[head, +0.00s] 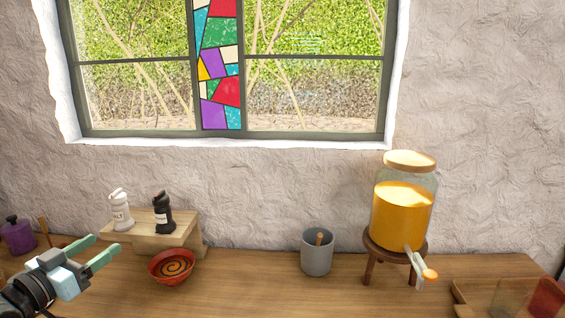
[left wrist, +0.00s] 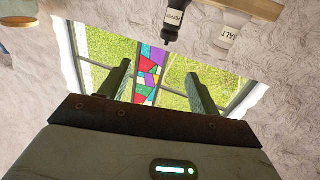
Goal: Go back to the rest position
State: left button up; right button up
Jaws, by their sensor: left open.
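My left gripper (head: 95,250) comes in from the left, low in the head view. Its two green fingers are spread apart with nothing between them. It is in front of and to the left of the wooden riser, left of the red bowl (head: 173,268), touching neither as far as I can see. In the left wrist view the open fingers (left wrist: 163,85) frame the window, and the picture is upside down. My right gripper does not show in either view.
A salt shaker (head: 121,212) and a dark pepper mill (head: 163,213) stand on the wooden riser (head: 150,243). A purple pot (head: 17,235) is at far left. A grey cup (head: 317,258) and a juice dispenser (head: 402,215) on a stool stand right. Open counter lies in front.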

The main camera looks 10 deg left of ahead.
pick_arm(q)
jog(key=s+d+f+g+y, duration=0.1)
jog(key=s+d+f+g, duration=0.25)
jog(key=f, duration=0.45)
jog(key=s+d+f+g, duration=0.2)
jog(key=s+d+f, duration=0.25)
jog(key=f, duration=0.35)
jog(key=s+d+f+g+y, duration=0.1)
jog(key=s+d+f+g, duration=0.25)
jog(key=f, duration=0.45)
jog(key=s+d+f+g, duration=0.2)
jog(key=s+d, duration=0.2)
jog(key=s, duration=0.3)
jog(key=s+d+f+g+y, duration=0.1)
jog(key=s+d+f+g, duration=0.25)
jog(key=s, duration=0.45)
jog(key=s+d+f+g, duration=0.2)
jog(key=s+d, duration=0.3)
jog(key=s, duration=0.2)
jog(key=w+d+f+t+h, duration=0.1)
jog(key=w+d+f+t, duration=0.1)
jog(key=w+f+t, duration=0.4)
jog(key=shift+f+t+h, duration=0.4)
jog(key=shift+f+t, duration=0.45)
jog(key=shift+f, duration=0.95)
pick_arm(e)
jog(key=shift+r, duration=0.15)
